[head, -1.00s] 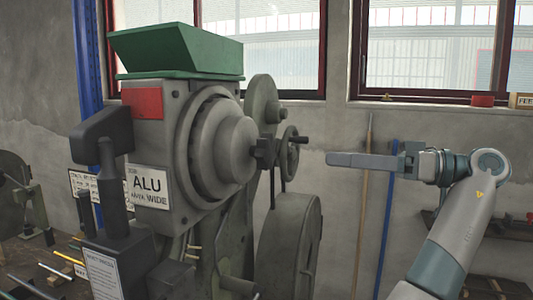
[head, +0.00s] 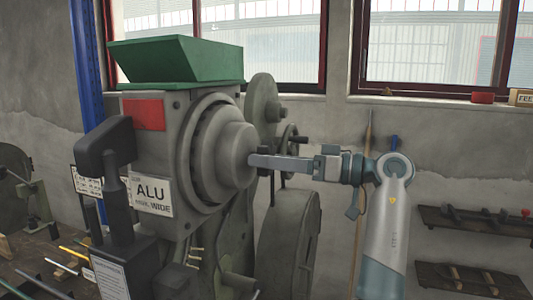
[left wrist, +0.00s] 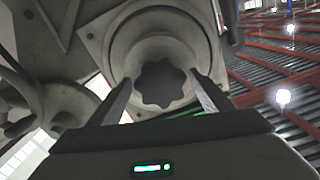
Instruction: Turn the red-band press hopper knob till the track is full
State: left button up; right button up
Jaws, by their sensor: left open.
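The red-band press (head: 180,180) stands left of centre in the head view, with a red plate (head: 143,115) and an "ALU" label (head: 152,197) on its face. A green hopper (head: 175,62) sits on top. A round stepped drum (head: 236,155) projects from its side. The dark lobed knob (left wrist: 163,84) is on the drum's end in the left wrist view; in the head view the fingers mostly hide it. My left gripper (head: 252,160) is open, its fingertips at the knob; the wrist view shows one finger on each side. Contact cannot be told. The track's fill is not discernible.
A wheel with a crank (head: 290,145) and a large grey disc (head: 290,235) stand just behind the gripper. A black lever handle (head: 115,165) is at the press front. Wall shelves (head: 470,220) are at right. A bench with rods (head: 50,270) is lower left.

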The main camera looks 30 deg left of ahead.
pick_arm(q)
jog(key=shift+x, duration=0.8)
jog(key=c, duration=1)
jog(key=shift+c, duration=0.2)
